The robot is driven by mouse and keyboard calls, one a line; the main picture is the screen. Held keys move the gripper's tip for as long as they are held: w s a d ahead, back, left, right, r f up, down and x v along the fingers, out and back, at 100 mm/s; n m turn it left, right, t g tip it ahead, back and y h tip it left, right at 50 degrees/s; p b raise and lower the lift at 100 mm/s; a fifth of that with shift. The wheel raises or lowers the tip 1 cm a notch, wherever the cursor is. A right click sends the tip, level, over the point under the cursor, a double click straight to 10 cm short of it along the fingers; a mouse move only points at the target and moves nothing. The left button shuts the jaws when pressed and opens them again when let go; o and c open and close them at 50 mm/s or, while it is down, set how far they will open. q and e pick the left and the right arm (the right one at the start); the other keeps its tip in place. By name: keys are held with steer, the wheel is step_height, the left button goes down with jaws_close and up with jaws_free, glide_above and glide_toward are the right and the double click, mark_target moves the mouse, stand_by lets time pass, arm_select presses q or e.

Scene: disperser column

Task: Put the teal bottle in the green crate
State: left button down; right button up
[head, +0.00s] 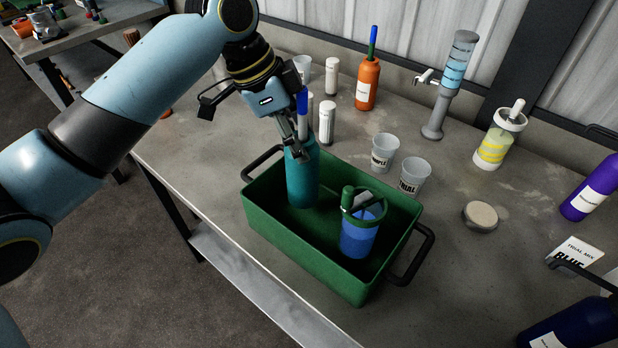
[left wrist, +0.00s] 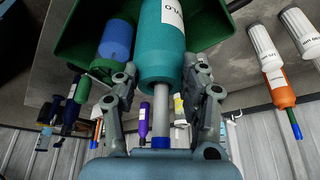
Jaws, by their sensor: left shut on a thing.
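The teal bottle (head: 302,183) has a grey neck and a blue tip. My left gripper (head: 298,152) is shut on its upper part and holds it roughly upright. In the left wrist view the teal bottle (left wrist: 162,45) shows between the fingers, with part of a white label. The green crate (head: 312,262) stands on the bench. The bottle's lower part is inside the crate's left half, below the back rim. I cannot tell whether its base touches the crate floor. My right gripper is not in view.
A blue container with a green top (head: 360,235) sits in the crate's right half. An orange bottle (head: 368,84), white-capped tubes (head: 326,122) and a dispenser column (head: 450,85) stand farther back. A round disc (head: 481,216) lies to the right.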

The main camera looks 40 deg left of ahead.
mark_target(297, 163)
arm_select(q)
steer(key=shift+f, duration=2.75)
steer(key=c, duration=0.7)
jaws_free()
steer(key=shift+a+r, duration=0.1)
steer(key=shift+r, duration=0.25)
steer(key=v, duration=1.1)
steer(key=shift+s+a+r+b, duration=0.1)
steer(key=shift+s+r+b, duration=0.15)
steer(key=shift+b, duration=0.1)
